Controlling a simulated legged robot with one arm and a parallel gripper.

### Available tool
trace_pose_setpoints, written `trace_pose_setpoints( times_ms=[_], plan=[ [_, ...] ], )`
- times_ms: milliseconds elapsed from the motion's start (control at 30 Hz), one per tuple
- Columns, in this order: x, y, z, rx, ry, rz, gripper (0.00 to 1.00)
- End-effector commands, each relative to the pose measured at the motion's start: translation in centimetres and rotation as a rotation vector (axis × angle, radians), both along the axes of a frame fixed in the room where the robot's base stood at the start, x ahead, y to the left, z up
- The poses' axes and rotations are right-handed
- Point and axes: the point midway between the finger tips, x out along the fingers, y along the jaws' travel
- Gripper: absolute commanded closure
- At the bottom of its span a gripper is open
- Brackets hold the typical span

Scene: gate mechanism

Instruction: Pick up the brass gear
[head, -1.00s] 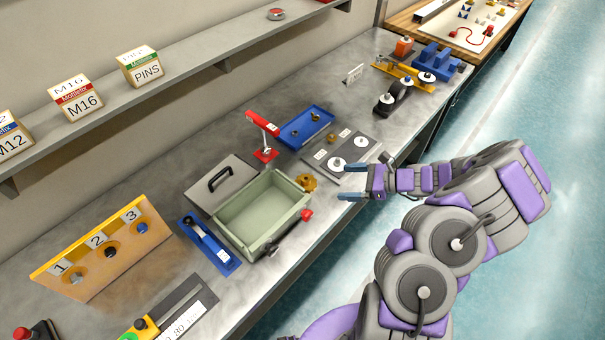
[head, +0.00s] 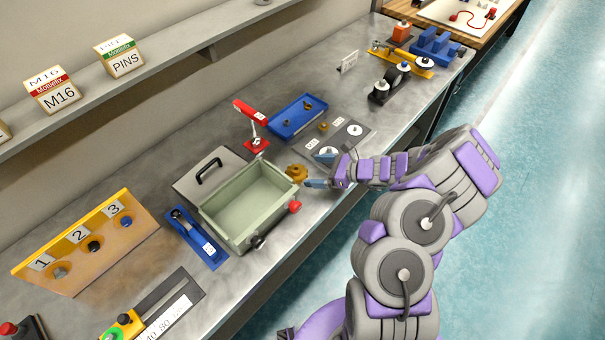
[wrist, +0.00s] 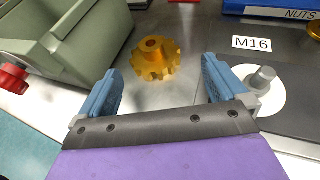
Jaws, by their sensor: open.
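The brass gear (head: 297,173) lies flat on the grey bench, just right of the green bin's back right corner. In the wrist view the toothed gear (wrist: 156,60) shows its centre hole and sits beyond the fingertips, between the lines of the two fingers. My gripper (head: 318,168) is open and empty, just right of the gear, with its blue fingers pointing toward it. In the wrist view my gripper (wrist: 160,85) shows both fingers spread apart; neither visibly touches the gear.
The green bin (head: 225,195) with red knob (head: 294,207) stands left of the gear. A dark plate (head: 358,141) with white discs and an M16 label (wrist: 252,44) lies right. A red toggle clamp (head: 252,120) and blue tray (head: 290,118) stand behind.

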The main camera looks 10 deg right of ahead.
Motion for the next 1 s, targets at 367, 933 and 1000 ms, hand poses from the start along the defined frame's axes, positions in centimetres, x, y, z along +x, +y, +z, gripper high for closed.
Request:
trace_pose_setpoints(
  times_ms=[367, 933, 1000],
  plan=[
    [2.5, 4.0, -1.0, -0.004, -0.001, 0.004, 0.01],
    [3.0, 5.0, -1.1, -0.005, -0.002, 0.004, 0.20],
    [3.0, 5.0, -1.1, -0.005, -0.002, 0.004, 0.27]
  ],
)
